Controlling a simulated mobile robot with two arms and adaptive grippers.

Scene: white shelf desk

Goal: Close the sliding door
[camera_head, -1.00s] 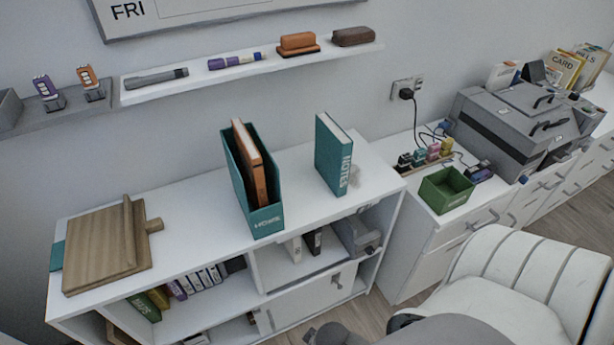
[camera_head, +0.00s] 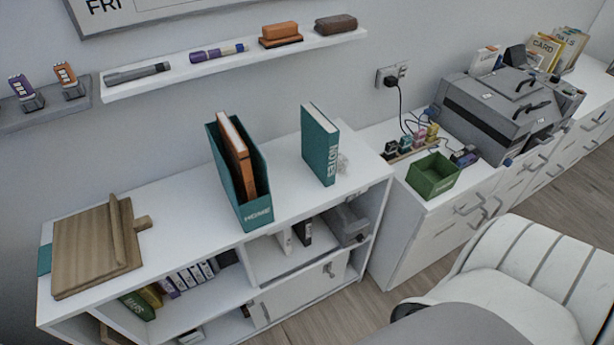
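The sliding door (camera_head: 300,296) is a white panel low in the right part of the white shelf desk (camera_head: 180,232). A small grey handle (camera_head: 329,270) is near its upper right corner, and another grey fitting (camera_head: 265,311) shows at its left end. The panel stands below the open upper right compartment. Left of it, the lower left compartment is open and shows a row of binders (camera_head: 190,277) and a green book (camera_head: 137,306). Neither of my grippers is in view.
On the desk top are a wooden board (camera_head: 95,250), a teal file holder (camera_head: 250,215) and a teal notes book (camera_head: 320,145). A white chair (camera_head: 525,275) stands at the lower right. Some floor (camera_head: 345,318) is clear in front of the door.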

